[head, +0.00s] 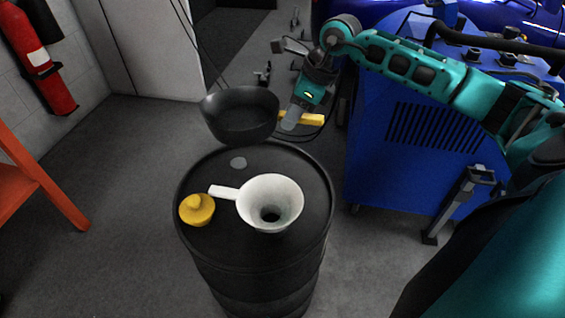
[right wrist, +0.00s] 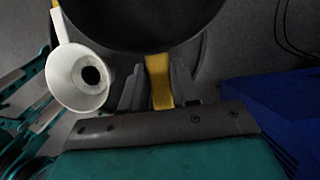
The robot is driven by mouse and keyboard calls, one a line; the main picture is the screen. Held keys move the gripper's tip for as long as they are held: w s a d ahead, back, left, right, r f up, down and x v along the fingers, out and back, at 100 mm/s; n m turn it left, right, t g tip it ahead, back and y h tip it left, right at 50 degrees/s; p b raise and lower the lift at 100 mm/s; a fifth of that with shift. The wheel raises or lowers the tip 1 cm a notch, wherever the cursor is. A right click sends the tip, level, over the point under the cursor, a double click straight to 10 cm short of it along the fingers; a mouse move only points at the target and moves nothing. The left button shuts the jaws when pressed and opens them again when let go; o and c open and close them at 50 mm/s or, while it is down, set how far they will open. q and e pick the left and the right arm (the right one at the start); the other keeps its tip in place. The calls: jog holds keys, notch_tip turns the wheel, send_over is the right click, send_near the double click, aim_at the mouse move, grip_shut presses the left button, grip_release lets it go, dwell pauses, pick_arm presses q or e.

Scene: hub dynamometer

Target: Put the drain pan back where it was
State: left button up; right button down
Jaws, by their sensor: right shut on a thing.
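The drain pan is a round black pan (head: 240,115) with a yellow handle (head: 303,119). It is in the air above the far edge of the black drum, its open side up. My right gripper (head: 291,119) is shut on the yellow handle. In the right wrist view, the two grey fingers (right wrist: 157,88) stand either side of the handle (right wrist: 159,80), and the pan's dark body (right wrist: 140,22) fills the top.
The black drum (head: 260,265) carries a white funnel (head: 285,192) and a yellow cap (head: 197,210). A blue machine (head: 395,160) stands close on the right. An orange frame (head: 40,180) and a red extinguisher (head: 45,65) are at left. Grey floor left of the drum is clear.

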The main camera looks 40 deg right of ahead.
notch_tip(320, 180, down, 14)
jog(key=b, duration=0.3)
jog(key=shift+r, duration=0.1)
pick_arm(q)
jog(key=shift+w+d+f, duration=0.15)
jog(key=shift+d+f, duration=0.5)
jog(key=shift+f, duration=0.05)
pick_arm(e)
jog(key=c, duration=0.9)
grip_release()
pick_arm(q)
jog(key=shift+r+h, duration=0.1)
jog(key=shift+h, duration=0.2)
pick_arm(e)
jog(key=shift+o, duration=0.3)
jog(key=shift+r, duration=0.1)
